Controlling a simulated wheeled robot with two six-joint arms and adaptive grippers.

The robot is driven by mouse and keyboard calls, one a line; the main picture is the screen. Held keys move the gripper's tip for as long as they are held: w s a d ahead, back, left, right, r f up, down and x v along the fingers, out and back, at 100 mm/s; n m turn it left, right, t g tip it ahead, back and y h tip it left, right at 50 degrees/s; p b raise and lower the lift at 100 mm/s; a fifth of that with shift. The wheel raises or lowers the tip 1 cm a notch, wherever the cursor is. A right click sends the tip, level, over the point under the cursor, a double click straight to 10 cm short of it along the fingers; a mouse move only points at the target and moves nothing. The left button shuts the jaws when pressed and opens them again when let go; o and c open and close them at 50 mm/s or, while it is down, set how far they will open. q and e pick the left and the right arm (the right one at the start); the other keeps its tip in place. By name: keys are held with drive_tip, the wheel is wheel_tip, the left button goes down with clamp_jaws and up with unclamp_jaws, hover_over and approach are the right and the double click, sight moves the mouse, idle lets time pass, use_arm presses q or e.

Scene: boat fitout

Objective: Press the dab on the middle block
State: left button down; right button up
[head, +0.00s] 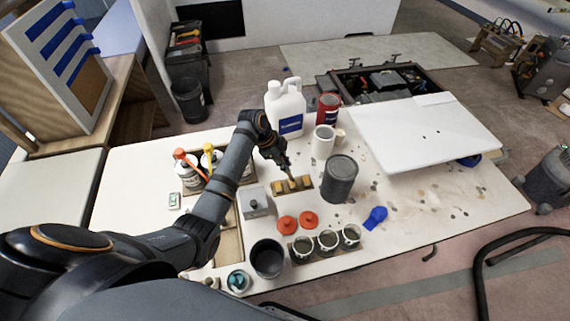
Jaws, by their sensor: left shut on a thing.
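A dark strip (275,195) on the white worktop carries a row of small yellowish blocks. The middle block (292,186) is partly hidden by what my gripper holds. My left gripper (284,167) points down over the row and is shut on a small, slim brownish thing, which I take to be the dab. Its lower end is at or just above the middle block; I cannot tell whether they touch. My right gripper is not in view.
A dark grey can (340,180) stands close right of the strip, with a white mug (323,142) behind. A grey box (255,203) is at left. Orange lids (308,220) and several small cups (327,240) lie in front. A white panel (425,135) covers the right.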

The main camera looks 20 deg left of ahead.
use_arm(q)
drive_tip(key=shift+f+b, duration=0.35)
drive_tip(key=shift+f, duration=0.3)
idle(0.9)
drive_tip(key=shift+s+f, duration=0.1)
idle(1.4)
